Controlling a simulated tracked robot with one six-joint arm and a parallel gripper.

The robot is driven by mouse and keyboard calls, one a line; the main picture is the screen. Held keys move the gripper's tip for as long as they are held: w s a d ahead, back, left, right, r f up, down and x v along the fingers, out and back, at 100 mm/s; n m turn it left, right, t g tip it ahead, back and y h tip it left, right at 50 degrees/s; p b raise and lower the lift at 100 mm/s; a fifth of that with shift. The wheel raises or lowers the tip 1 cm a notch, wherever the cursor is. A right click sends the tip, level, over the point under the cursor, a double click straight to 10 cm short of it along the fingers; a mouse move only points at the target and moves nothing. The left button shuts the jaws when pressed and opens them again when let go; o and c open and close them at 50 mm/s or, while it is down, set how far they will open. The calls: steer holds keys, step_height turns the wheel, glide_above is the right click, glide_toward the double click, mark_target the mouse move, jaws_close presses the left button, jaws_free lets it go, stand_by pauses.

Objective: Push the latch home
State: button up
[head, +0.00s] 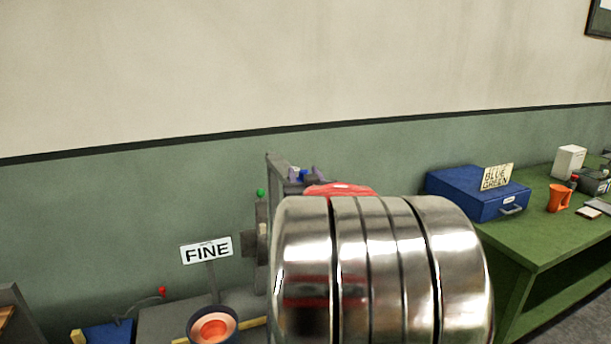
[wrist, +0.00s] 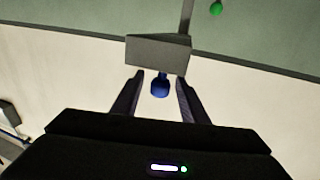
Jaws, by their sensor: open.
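In the wrist view my gripper (wrist: 160,77) is open, with one dark finger on each side of a small blue knob (wrist: 160,87). I see a gap on both sides of the knob. The knob sits against a grey block (wrist: 157,54), which lies just beyond the fingertips. In the head view a small blue piece (head: 297,174) shows beside an upright grey plate (head: 275,172); it looks like the same knob. A shiny metal cylinder, which looks like my arm, hides most of what lies below. I cannot tell how far the latch is in.
A "FINE" sign (head: 207,250) and an orange-centred spool (head: 213,328) stand at lower left. A green bench (head: 530,245) at right holds a blue case (head: 470,195) and an orange mug (head: 558,198).

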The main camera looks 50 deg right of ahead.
steer(key=v, duration=1.3)
steer(key=shift+s, duration=0.3)
steer(key=shift+a, duration=0.15)
